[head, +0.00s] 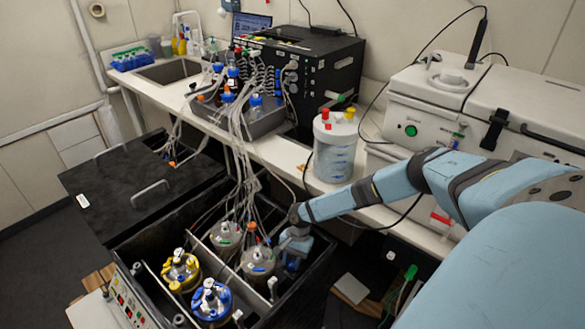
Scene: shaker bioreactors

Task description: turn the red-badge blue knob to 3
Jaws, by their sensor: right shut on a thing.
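My right arm reaches in from the right, and its gripper (291,262) points down inside the black open box (322,247), just right of a grey-lidded vessel. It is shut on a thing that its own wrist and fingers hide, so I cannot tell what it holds. I cannot make out a blue knob with a red badge, or any number on one. A small control panel (127,308) with red and green marks stands at the lower left, too small to read. My left gripper is not in view.
The box holds a yellow-topped vessel (181,270), a blue-topped vessel (212,301) and two grey-lidded vessels (226,237) (257,262). Tubes rise from them to the bench. A black lid (120,195) lies left; a clear container (334,150) stands on the bench edge.

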